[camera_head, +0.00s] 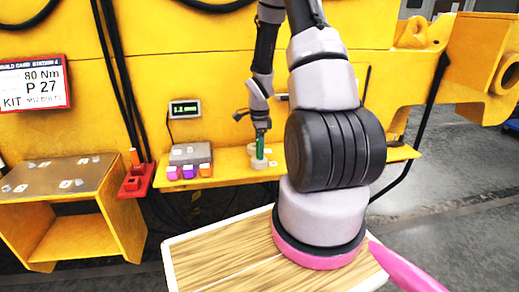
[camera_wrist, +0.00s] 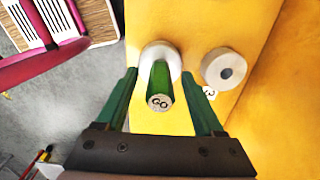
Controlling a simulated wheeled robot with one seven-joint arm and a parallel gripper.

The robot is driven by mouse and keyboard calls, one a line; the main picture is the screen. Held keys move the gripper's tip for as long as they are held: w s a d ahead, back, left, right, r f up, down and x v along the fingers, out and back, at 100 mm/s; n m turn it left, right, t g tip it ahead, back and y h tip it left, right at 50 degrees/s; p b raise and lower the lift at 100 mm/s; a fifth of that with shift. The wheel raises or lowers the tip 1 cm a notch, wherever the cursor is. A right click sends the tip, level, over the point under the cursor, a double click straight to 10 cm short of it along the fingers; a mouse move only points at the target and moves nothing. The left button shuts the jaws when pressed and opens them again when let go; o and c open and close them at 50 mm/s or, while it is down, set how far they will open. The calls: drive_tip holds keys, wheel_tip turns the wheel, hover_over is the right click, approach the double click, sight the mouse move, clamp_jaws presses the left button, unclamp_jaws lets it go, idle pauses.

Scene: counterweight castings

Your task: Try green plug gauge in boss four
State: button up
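The green plug gauge (camera_wrist: 160,88), marked GO on its near end, stands in a pale round boss (camera_wrist: 148,53) in the wrist view. How deep it sits is hidden. My gripper (camera_wrist: 159,73) has one green finger on each side of the gauge, with yellow surface showing in the gaps. It looks open around the gauge, not touching it. In the head view the green gauge (camera_head: 260,148) is upright below my gripper (camera_head: 260,132), on the yellow ledge. The number of this boss is not visible.
A second boss (camera_wrist: 223,69) with an empty hole is close on the right, beside a small numbered tag (camera_wrist: 209,92). A grey block (camera_head: 190,154) with purple and orange pieces stands left on the ledge (camera_head: 228,168). A red holder (camera_head: 137,181) is farther left.

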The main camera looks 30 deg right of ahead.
wheel_tip(320, 180, up, 23)
idle(1.2)
drive_tip(key=shift+f, duration=0.1)
idle(1.6)
drive_tip(key=shift+y, duration=0.7)
drive_tip(key=f, duration=1.7)
drive_tip(key=shift+s+f, duration=0.2)
drive_tip(key=shift+f, duration=0.15)
drive_tip(key=shift+w+a+f, duration=0.1)
drive_tip(key=shift+w+f, duration=0.05)
drive_tip(key=shift+f, duration=1.4)
drive_tip(key=shift+w+a+f, duration=0.1)
drive_tip(key=shift+w+f, duration=0.05)
drive_tip(key=shift+f, duration=1.35)
clamp_jaws()
